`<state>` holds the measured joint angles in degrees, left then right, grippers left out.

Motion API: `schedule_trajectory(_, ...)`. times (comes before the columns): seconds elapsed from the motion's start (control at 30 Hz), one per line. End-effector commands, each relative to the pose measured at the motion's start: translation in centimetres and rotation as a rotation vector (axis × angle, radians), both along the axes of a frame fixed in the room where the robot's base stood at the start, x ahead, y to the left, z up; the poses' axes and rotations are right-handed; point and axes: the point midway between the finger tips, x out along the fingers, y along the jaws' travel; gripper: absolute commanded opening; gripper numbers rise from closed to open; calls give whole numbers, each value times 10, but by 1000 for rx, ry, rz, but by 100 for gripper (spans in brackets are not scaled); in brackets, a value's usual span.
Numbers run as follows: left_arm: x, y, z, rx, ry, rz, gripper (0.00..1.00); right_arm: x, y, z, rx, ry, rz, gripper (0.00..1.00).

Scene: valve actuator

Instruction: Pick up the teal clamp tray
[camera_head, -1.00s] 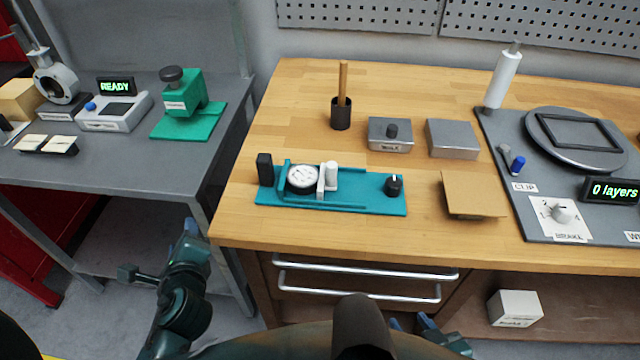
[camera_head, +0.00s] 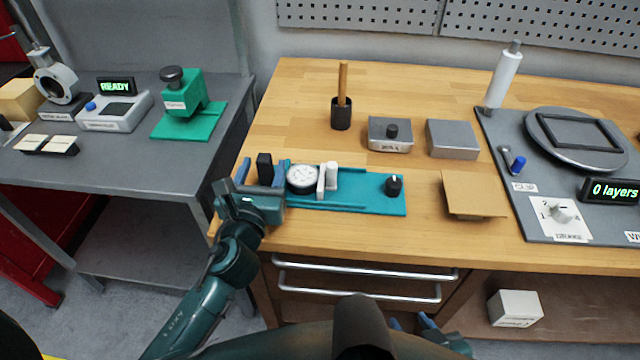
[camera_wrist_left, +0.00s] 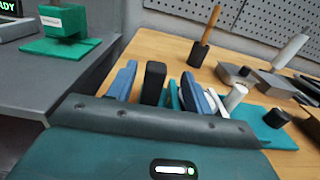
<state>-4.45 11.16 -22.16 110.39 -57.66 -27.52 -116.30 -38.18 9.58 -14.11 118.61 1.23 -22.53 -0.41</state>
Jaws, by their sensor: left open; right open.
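The teal clamp tray (camera_head: 362,190) lies flat on the wooden bench and carries a white round dial, a white upright post and a dark knob. A black upright block (camera_head: 265,167) stands at its left end. My left gripper (camera_head: 262,177) is open at that end, with one blue finger on each side of the block. In the left wrist view the block (camera_wrist_left: 153,83) shows between the two fingers, and the tray (camera_wrist_left: 270,128) extends to the right. Contact cannot be told. My right gripper (camera_head: 412,324) is open and empty below the bench's front edge, partly hidden by my body.
Behind the tray stand a black cup with a wooden stick (camera_head: 341,112) and a grey box with a knob (camera_head: 390,134). A brown plate (camera_head: 470,194) lies to the right. A grey table (camera_head: 110,175) stands left, across a gap. Bench in front of the tray is clear.

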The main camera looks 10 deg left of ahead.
Motion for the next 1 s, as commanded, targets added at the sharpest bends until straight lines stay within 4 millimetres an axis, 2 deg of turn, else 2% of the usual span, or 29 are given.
schedule_trajectory(0.37,47,5,-4,-3,0,1,51,0,0,0,0,0,0,41)
schedule_trajectory(0.67,52,5,-5,-2,1,1,51,0,0,0,0,0,0,41)
schedule_trajectory(1.0,52,5,-5,-2,1,1,24,0,0,0,0,0,0,41)
